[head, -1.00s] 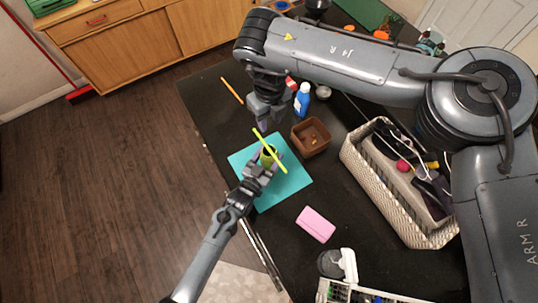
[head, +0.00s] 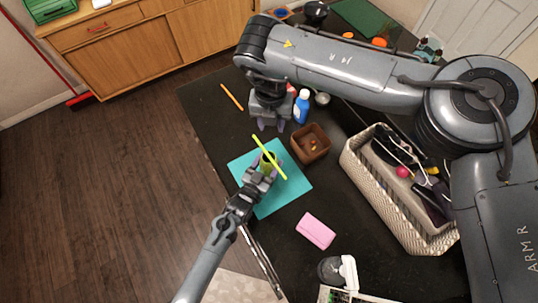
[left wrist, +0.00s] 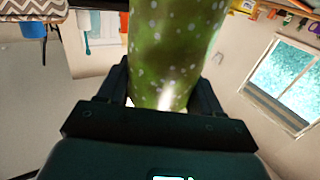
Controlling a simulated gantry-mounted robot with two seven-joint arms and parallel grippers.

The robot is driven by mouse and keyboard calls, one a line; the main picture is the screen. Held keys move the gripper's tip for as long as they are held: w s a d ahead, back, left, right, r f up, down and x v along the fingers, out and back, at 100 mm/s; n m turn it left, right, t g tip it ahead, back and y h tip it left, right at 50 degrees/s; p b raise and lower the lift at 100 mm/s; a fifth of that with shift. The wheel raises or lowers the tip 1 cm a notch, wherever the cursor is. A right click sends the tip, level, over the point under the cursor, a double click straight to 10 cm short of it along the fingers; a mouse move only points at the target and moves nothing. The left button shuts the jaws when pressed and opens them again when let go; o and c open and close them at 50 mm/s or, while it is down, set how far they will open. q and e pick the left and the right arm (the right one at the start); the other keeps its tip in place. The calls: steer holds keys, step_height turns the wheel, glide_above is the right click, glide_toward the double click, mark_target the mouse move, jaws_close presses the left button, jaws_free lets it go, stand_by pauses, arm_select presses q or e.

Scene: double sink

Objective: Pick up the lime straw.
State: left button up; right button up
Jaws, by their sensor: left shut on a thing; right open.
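The lime straw (head: 270,158) is a long thin yellow-green stick in the head view. It crosses over a green cup (head: 265,169) above the turquoise mat (head: 291,187); I cannot tell whether it stands in the cup or lies across it. My left gripper (head: 262,171) is shut on the cup. The left wrist view shows the speckled green cup (left wrist: 175,50) between the fingers, with no straw visible. My right gripper (head: 270,126) is open and empty, pointing down just beyond the straw's upper end and apart from it.
An orange straw (head: 231,96) lies near the counter's left edge. A brown square bowl (head: 311,154), a blue bottle (head: 301,108) and a wicker basket (head: 385,205) stand to the right. A pink sponge (head: 315,231) lies nearer. Black counter between them is clear.

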steer(key=w+m, duration=0.1)
steer(key=m, duration=2.7)
glide_above(264, 149)
step_height(264, 149, down, 3)
steer(key=f, duration=0.6)
steer(key=shift+s+d+f, duration=0.2)
steer(key=shift+s+f, duration=0.1)
steer(key=shift+s, duration=0.05)
steer(key=shift+w+a+f, duration=0.1)
steer(key=shift+w+f, duration=0.1)
steer(key=shift+f, duration=1.35)
steer(key=shift+w+a+f, duration=0.1)
steer(key=shift+w+f, duration=0.05)
steer(key=shift+f, duration=1.35)
steer(key=shift+c, duration=0.3)
jaws_close()
